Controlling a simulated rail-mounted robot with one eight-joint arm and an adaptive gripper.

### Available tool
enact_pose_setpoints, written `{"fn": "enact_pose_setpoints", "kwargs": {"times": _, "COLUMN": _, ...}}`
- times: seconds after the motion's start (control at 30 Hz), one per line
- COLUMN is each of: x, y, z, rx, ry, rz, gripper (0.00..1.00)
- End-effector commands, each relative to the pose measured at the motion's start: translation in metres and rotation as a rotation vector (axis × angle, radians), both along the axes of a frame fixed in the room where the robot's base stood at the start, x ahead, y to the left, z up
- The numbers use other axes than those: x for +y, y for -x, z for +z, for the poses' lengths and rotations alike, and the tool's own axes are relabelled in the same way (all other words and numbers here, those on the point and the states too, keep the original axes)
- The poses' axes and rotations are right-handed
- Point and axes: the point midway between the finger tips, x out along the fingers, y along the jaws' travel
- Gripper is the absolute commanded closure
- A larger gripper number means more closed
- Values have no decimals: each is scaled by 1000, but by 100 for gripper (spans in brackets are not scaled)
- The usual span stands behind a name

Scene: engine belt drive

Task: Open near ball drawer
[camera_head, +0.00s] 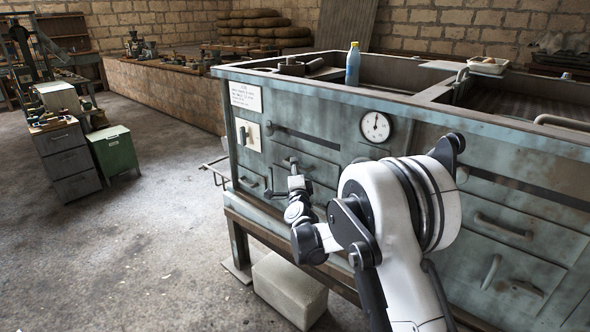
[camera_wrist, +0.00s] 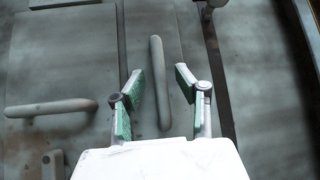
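A weathered teal workbench cabinet (camera_head: 340,110) with several drawers stands at the right in the head view. My gripper (camera_head: 284,190) is at the left part of its drawer front. In the wrist view my gripper (camera_wrist: 159,82) is open, with green pads on its fingers. An upright bar handle (camera_wrist: 157,55) on a drawer front lies between the two fingers. I see no finger closed on it, and the depth gap is unclear. No ball is visible, so I cannot tell which drawer the name means. The drawers in view look shut.
A horizontal bar handle (camera_wrist: 50,108) is left of the upright one. A round gauge (camera_head: 375,127) is on the cabinet front. A blue bottle (camera_head: 353,64) stands on top. A stone block (camera_head: 290,288) sits below.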

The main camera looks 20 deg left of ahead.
Motion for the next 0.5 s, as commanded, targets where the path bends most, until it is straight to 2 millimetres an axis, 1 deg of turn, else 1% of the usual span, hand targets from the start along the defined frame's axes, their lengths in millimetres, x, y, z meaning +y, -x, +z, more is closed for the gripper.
{"fn": "enact_pose_setpoints", "kwargs": {"times": 0.13, "x": 3, "y": -8, "z": 1, "rx": 0, "ry": 0, "rz": 0, "gripper": 68}}
{"fn": "enact_pose_setpoints", "kwargs": {"times": 0.43, "x": 4, "y": -9, "z": 2, "rx": 0, "ry": 0, "rz": 0, "gripper": 68}}
{"fn": "enact_pose_setpoints", "kwargs": {"times": 0.5, "x": 4, "y": -9, "z": 2, "rx": 0, "ry": 0, "rz": 0, "gripper": 78}}
